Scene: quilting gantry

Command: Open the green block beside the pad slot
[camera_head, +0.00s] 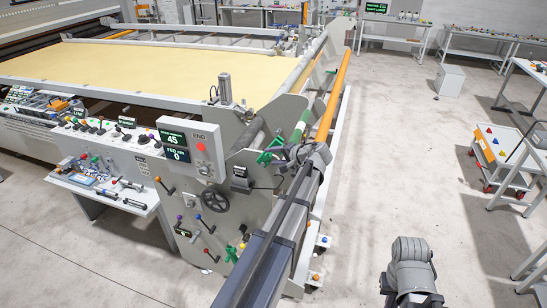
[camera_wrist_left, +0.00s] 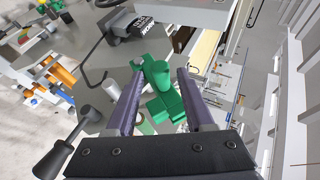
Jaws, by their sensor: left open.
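A green block with a rounded handle (camera_head: 266,157) sits on the upper side of the grey machine end frame. In the left wrist view the green block (camera_wrist_left: 165,103) lies between and just beyond the fingers. My left gripper (camera_wrist_left: 159,76) is open around the line of the block's handle, with a gap on its right side; whether a finger touches it I cannot tell. In the head view my left wrist covers part of the area right of the block. The pad slot cannot be made out clearly.
A screen panel (camera_head: 190,150) stands left of the block, with a black handwheel (camera_head: 215,201) below. A green roller (camera_head: 302,125) and an orange bar (camera_head: 334,95) run behind my wrist. Open floor (camera_head: 400,150) lies to the right.

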